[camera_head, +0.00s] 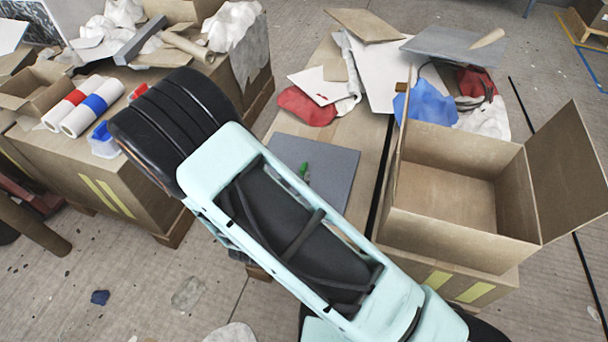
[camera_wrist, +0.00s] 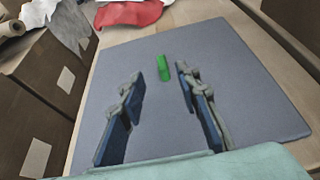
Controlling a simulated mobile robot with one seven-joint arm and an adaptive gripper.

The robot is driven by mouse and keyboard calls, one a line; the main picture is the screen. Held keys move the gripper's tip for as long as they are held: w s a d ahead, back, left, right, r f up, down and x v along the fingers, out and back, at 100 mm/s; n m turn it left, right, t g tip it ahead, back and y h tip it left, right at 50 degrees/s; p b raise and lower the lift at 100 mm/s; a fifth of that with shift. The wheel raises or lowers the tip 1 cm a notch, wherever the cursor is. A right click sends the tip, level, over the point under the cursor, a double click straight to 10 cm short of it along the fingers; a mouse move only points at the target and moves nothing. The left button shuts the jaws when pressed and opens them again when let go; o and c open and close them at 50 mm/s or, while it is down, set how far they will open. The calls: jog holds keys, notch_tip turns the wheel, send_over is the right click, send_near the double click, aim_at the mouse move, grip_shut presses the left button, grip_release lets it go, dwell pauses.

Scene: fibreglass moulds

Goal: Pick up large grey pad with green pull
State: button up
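The large grey pad (camera_head: 328,168) lies flat on a wooden surface between the two stacks of boxes, partly hidden by my arm in the head view. It fills the middle of the wrist view (camera_wrist: 215,65). Its small green pull (camera_head: 304,171) stands on the pad; in the wrist view the pull (camera_wrist: 163,67) shows just beyond my fingertips. My gripper (camera_wrist: 159,85) is open, its two blue-and-grey fingers spread apart over the pad with nothing between them. The gripper is hidden behind my arm in the head view.
An open empty cardboard box (camera_head: 445,195) stands right of the pad. Red cloth (camera_head: 306,106) and white sheets (camera_head: 378,75) lie beyond it. On the left, a large carton (camera_head: 120,175) bears rolls (camera_head: 92,108) and an open box.

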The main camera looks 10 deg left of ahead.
aim_at(302, 169)
jog(key=shift+d+b+x, duration=0.2)
jog(key=shift+b+x, duration=0.65)
jog(key=shift+x, duration=2.3)
jog(key=shift+c, duration=0.5)
grip_shut()
